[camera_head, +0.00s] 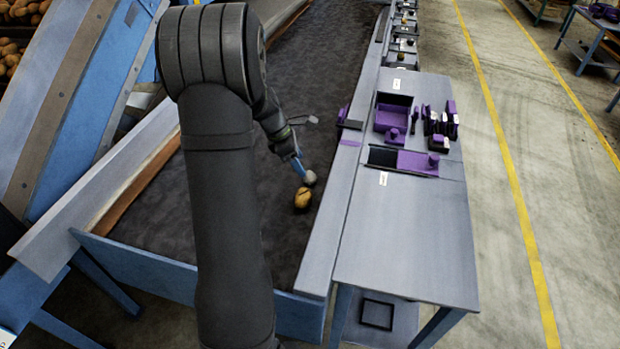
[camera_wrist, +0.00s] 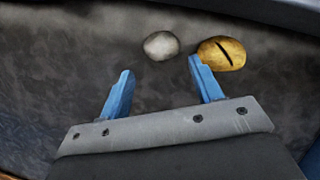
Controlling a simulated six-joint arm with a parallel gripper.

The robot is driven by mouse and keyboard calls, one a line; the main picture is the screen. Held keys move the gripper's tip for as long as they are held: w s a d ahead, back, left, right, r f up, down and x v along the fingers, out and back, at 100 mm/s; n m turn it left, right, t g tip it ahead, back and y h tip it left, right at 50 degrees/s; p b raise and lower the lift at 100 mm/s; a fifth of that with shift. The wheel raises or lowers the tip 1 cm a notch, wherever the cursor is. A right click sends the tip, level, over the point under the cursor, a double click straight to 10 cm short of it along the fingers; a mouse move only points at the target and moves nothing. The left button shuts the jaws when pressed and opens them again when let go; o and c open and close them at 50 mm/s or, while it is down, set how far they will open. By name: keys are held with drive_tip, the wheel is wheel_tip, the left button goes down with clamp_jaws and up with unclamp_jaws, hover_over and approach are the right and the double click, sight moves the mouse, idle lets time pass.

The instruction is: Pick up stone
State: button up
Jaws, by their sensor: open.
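The stone (camera_wrist: 161,45) is a pale grey, rounded lump lying on the dark belt. In the wrist view it sits just beyond the fingertips, within the gap between them but nearer the right finger. My gripper (camera_wrist: 158,68) is open and empty, with two blue fingers. In the head view the stone (camera_head: 309,178) lies right by the end of my gripper (camera_head: 299,167). A yellow-brown potato (camera_wrist: 221,53) with a dark slit lies right of the stone, close behind the right fingertip. The potato also shows in the head view (camera_head: 302,198).
The dark belt (camera_head: 330,60) has side rails, and its surface around the stone and potato is otherwise clear. A grey side table (camera_head: 405,240) on the right holds purple trays (camera_head: 393,110) and tools. A blue chute (camera_head: 70,90) stands at the left.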

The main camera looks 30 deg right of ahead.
sight(310, 178)
drive_tip(key=shift+x, duration=3.2)
drive_tip(key=shift+s+r, duration=0.1)
drive_tip(key=c, duration=0.8)
